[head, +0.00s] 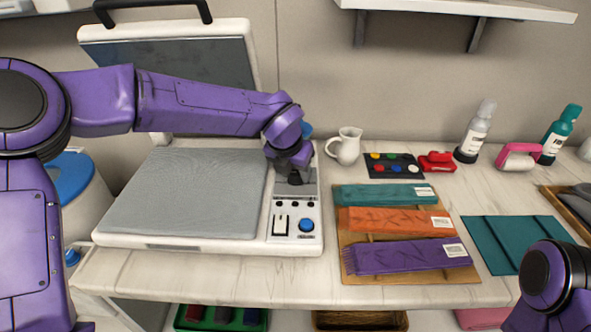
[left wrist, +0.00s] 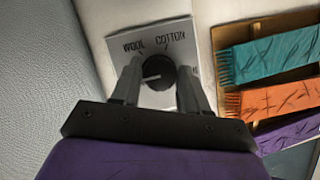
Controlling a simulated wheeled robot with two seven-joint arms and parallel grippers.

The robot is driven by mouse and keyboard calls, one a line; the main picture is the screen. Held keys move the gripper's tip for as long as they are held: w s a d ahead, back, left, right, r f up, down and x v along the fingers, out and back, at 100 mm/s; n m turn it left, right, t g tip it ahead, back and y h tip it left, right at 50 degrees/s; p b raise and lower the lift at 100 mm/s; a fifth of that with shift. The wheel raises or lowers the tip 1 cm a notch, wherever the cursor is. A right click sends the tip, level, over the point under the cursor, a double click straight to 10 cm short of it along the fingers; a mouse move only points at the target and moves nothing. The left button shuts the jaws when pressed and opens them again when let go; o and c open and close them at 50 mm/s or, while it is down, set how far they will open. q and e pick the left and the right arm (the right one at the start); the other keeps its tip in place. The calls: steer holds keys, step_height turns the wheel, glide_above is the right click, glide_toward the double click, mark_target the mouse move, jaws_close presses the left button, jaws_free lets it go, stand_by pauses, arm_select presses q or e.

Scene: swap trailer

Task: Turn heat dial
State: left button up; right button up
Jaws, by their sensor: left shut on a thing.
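The heat dial (left wrist: 158,74) is a round black knob on a pale plate marked WOOL and COTTON; a third label at the right is mostly hidden. Its white pointer line lies toward the left, below the WOOL mark. My left gripper (left wrist: 160,85) has one finger on each side of the knob and is shut on it. In the head view my left gripper (head: 294,178) reaches down onto the control panel (head: 309,211) of the white heat press (head: 160,242) and hides the dial. My right arm shows at the lower right, its gripper out of view.
The press lid (head: 180,58) stands open behind the grey pad (head: 185,195). Folded teal, orange and purple scarves lie on a board (head: 410,281) at right. A white jug (head: 345,147) stands behind.

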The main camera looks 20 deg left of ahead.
arm_select(q)
steer(key=shift+r+m+p, duration=0.2)
steer(key=shift+m+p, duration=0.1)
steer(key=shift+p, duration=0.35)
steer(key=m+h+p, duration=0.1)
steer(key=m+p, duration=0.2)
steer(key=p, duration=0.2)
steer(key=m+g+h+p, duration=0.1)
steer(key=m+p, duration=0.3)
steer(key=p, duration=0.2)
steer(key=shift+a+r+h, duration=0.1)
steer(key=shift+a+h, duration=0.1)
steer(key=shift+h, duration=0.2)
steer(key=shift+w+m+g+p, duration=0.1)
steer(key=shift+m+g+p, duration=0.4)
steer(key=shift+m+p, duration=0.55)
steer(key=shift+f+m+g+h, duration=0.3)
steer(key=shift+m+h, duration=0.1)
steer(key=shift+m, duration=0.55)
steer(key=o, duration=1)
